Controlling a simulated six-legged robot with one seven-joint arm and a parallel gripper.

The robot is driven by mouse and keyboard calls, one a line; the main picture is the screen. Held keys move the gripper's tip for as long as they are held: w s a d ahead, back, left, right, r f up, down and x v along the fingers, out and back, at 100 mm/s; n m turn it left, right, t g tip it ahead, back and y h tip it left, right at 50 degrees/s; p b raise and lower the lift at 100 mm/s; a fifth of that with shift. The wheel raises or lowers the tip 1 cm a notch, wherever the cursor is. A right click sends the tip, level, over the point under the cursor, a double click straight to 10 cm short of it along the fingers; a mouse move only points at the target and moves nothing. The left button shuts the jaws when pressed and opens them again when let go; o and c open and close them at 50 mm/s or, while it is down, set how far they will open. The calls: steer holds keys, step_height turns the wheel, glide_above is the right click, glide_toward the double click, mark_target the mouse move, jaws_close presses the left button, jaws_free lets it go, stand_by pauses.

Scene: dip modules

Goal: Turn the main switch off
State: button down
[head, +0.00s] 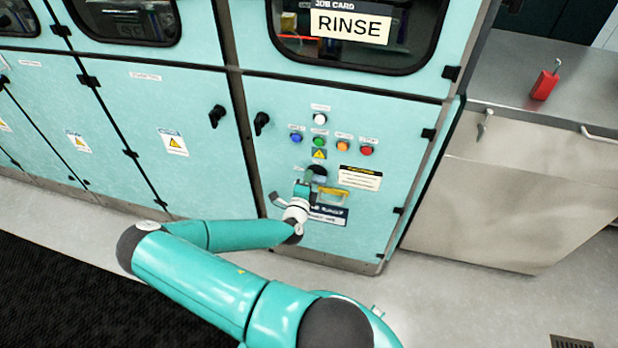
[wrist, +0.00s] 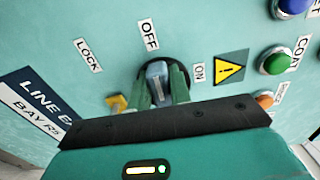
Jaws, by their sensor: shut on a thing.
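The main switch has a dark round base (head: 317,172) on the teal cabinet door, below the row of buttons. In the wrist view its grey-blue handle (wrist: 156,72) stands between the two green fingers of my gripper (wrist: 163,88). The OFF label (wrist: 149,35) is above it, the ON label (wrist: 198,72) to its right and the LOCK label (wrist: 88,55) to its left. The handle's visible end points roughly toward OFF; its lower part is hidden. My gripper (head: 303,186) is shut on the handle, and partly covers the switch in the head view.
Blue (head: 296,138), green (head: 319,146), orange (head: 343,147) and red (head: 366,150) buttons sit above the switch. A black door handle (head: 261,123) is to the left. A steel sink unit (head: 510,200) stands to the right.

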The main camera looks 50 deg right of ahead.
steer(key=shift+n, duration=0.3)
steer(key=c, duration=1.3)
jaws_free()
steer(key=shift+a, duration=0.1)
steer(key=v, duration=1.3)
steer(key=shift+s+a, duration=0.15)
steer(key=shift+a, duration=0.1)
